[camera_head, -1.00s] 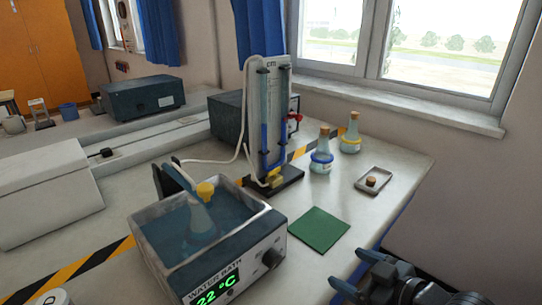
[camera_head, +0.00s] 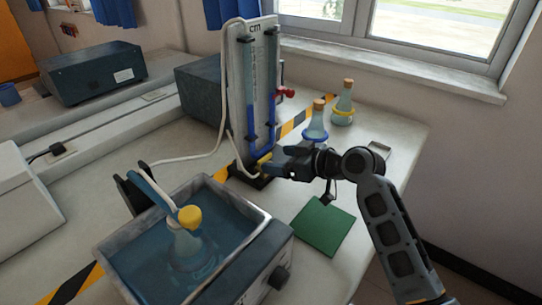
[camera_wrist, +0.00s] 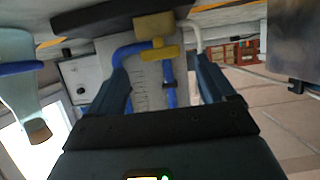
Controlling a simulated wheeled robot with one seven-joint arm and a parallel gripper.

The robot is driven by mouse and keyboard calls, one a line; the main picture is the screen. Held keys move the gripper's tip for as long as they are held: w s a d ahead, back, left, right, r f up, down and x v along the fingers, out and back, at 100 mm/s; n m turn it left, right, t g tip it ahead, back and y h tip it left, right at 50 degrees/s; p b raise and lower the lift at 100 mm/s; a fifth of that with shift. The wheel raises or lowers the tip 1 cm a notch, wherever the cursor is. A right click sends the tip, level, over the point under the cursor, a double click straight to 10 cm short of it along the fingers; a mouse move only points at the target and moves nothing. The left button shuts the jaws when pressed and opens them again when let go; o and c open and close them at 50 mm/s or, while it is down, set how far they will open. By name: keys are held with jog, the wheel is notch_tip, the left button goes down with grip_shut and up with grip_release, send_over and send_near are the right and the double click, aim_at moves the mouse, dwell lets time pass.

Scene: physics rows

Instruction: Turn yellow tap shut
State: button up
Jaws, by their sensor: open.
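The manometer (camera_head: 250,85) stands upright on the bench, with two blue-filled tubes on a white scale board. The yellow tap (camera_head: 265,158) is low on its front, partly hidden by my gripper in the head view. In the wrist view, the yellow tap (camera_wrist: 160,52) shows a crosswise bar with a short stem, in front of a blue tube. My gripper (camera_head: 276,166) is at the tap's height, just to its right. In the wrist view, my gripper's fingers (camera_wrist: 161,72) are apart, with the tap ahead between their tips. I cannot tell whether they touch it.
A blue-ringed flask (camera_head: 316,125) and a yellow-ringed flask (camera_head: 343,105) stand behind my arm. The water bath (camera_head: 258,232) is at front left, holding a yellow-capped flask (camera_head: 186,245). A green mat (camera_head: 320,226) lies in front.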

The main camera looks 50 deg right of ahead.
aim_at(265, 159)
jog(key=shift+x, duration=1.75)
jog(key=shift+c, duration=0.4)
jog(key=c, duration=1)
jog(key=shift+a+m+h+p, duration=0.15)
jog(key=shift+m+h+p, duration=0.15)
jog(key=shift+p, duration=0.1)
jog(key=shift+a+r+m+g+h+p, duration=0.1)
jog(key=shift+m+g+h+p, duration=0.05)
jog(key=shift+m+h+p, duration=0.6)
jog(key=shift+a+r+m+g+h+p, duration=0.15)
jog(key=shift+m+h+p, duration=0.35)
jog(key=shift+h, duration=0.35)
jog(key=shift+w+a+f+m+g+h, duration=0.1)
jog(key=shift+f+m+g+h, duration=0.1)
jog(key=shift+m+h, duration=0.4)
jog(key=shift+a+f+m+g+h, duration=0.1)
jog(key=shift+m+g+h, duration=0.1)
jog(key=shift+m+h, duration=0.6)
jog(key=shift+m, duration=0.05)
